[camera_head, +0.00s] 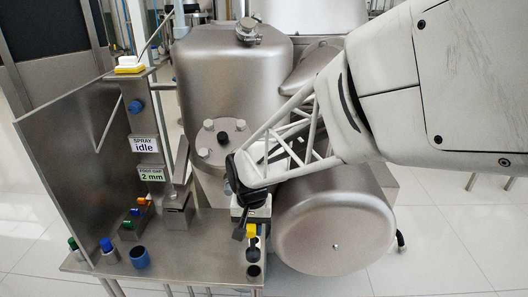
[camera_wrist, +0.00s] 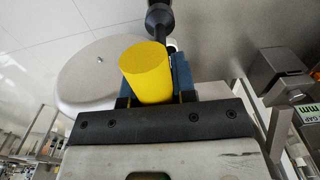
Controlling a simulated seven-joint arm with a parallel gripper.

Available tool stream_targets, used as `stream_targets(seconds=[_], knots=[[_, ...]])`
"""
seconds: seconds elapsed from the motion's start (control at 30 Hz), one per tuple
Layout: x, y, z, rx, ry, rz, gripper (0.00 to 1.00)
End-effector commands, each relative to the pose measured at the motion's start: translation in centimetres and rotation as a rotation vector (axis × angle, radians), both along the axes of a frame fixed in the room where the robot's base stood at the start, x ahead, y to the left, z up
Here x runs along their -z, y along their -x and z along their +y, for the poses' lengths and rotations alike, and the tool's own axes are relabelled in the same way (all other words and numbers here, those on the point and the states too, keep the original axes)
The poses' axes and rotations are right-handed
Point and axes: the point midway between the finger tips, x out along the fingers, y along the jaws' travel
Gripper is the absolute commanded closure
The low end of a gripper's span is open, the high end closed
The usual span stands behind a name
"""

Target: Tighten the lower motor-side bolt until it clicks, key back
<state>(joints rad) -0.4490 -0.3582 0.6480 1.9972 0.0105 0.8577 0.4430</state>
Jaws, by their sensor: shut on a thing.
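My gripper (camera_head: 250,215) points down over the front right corner of the steel bench. It is shut on a yellow cylinder, likely the key's handle (camera_wrist: 147,72); the yellow also shows below the gripper in the head view (camera_head: 251,230). A dark shaft with a wider knob (camera_wrist: 160,18) shows just beyond the yellow part in the wrist view. The separator's front plate carries grey bolts, with an upper left one (camera_head: 208,125), an upper right one (camera_head: 240,125) and a lower left one (camera_head: 203,153). The plate's lower right area is hidden behind my gripper.
Dark round holders (camera_head: 254,271) stand on the bench (camera_head: 195,262) below my gripper. The motor drum (camera_head: 335,225) is close on the right. A blue cup (camera_head: 139,256) and coloured knobs (camera_head: 106,244) are at left. Signs read "SPRAY idle" (camera_head: 144,145) and "FOOT GAP 2 mm" (camera_head: 151,178).

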Motion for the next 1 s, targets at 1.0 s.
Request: stream_targets(seconds=[1.0], knots=[[5.0, 0.0, 0.0, 0.0, 0.003, 0.0, 1.0]])
